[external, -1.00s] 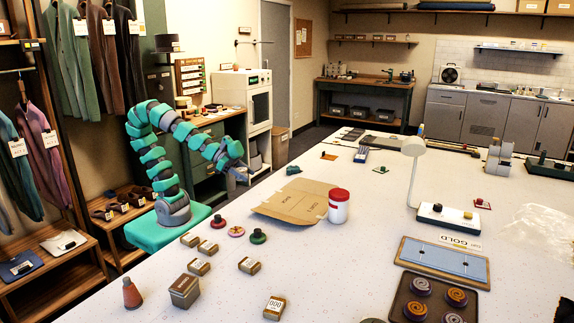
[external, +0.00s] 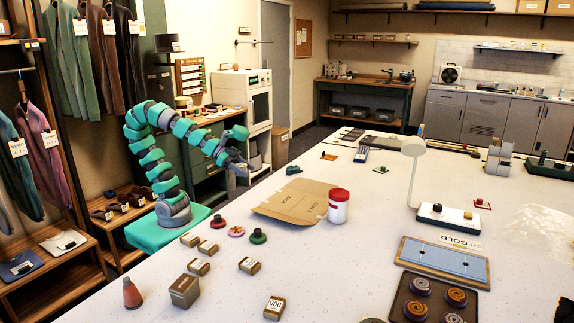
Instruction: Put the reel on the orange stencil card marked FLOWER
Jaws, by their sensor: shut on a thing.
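My gripper (external: 242,168) is in the external view, above the left edge of the white table, left of the cardboard sheet. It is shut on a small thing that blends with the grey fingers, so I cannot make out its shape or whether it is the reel. A small orange card (external: 329,156) lies flat towards the far left of the table, to the right of my gripper and well apart from it. Its marking is too small to read.
A brown cardboard sheet (external: 290,200) and a white jar with a red lid (external: 339,207) stand between near and far table areas. A teal item (external: 293,170) lies near the left edge. A white lamp (external: 413,175) rises right. Small boxes (external: 199,267) fill the near left.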

